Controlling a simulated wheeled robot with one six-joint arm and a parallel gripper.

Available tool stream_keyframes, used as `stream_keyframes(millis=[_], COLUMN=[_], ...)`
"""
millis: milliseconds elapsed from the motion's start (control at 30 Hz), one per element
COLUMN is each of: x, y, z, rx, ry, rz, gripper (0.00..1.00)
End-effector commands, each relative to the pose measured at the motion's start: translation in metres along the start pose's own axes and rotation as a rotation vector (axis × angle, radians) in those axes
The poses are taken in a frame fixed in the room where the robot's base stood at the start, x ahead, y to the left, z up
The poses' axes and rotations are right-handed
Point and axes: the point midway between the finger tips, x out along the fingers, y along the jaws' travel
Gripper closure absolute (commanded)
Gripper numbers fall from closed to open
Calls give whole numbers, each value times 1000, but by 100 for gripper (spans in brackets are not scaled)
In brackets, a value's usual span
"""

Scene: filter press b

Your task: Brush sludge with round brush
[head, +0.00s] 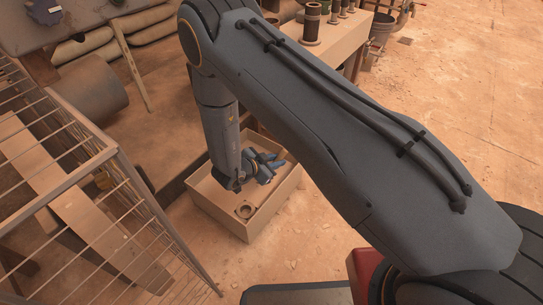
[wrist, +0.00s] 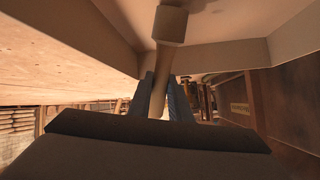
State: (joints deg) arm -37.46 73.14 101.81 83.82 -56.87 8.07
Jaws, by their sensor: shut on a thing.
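My gripper (head: 270,165) reaches down into an open tan box (head: 247,226) in the head view. Its blue fingers also show in the wrist view (wrist: 162,98), one on each side of a pale tan handle (wrist: 160,72). The gripper is shut on this handle, which widens into a blocky head (wrist: 171,24) close to the camera. I take it for the round brush, but no bristles are clear. In the head view my arm and fingers hide most of it. I cannot make out any sludge.
A wire railing (head: 115,165) runs along the left. The sandy floor at right is mostly free.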

Motion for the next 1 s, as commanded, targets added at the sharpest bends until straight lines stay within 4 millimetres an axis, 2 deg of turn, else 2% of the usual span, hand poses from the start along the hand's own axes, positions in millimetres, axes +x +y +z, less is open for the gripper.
stream_keyframes(millis=[400, 833, 1000], x=[-6, -8, -9], y=[3, -26, -31], z=[7, 16, 16], rx=[0, 2, 0], ry=[-1, -4, -3], rz=[-3, -4, -3], gripper=[100, 100, 100])
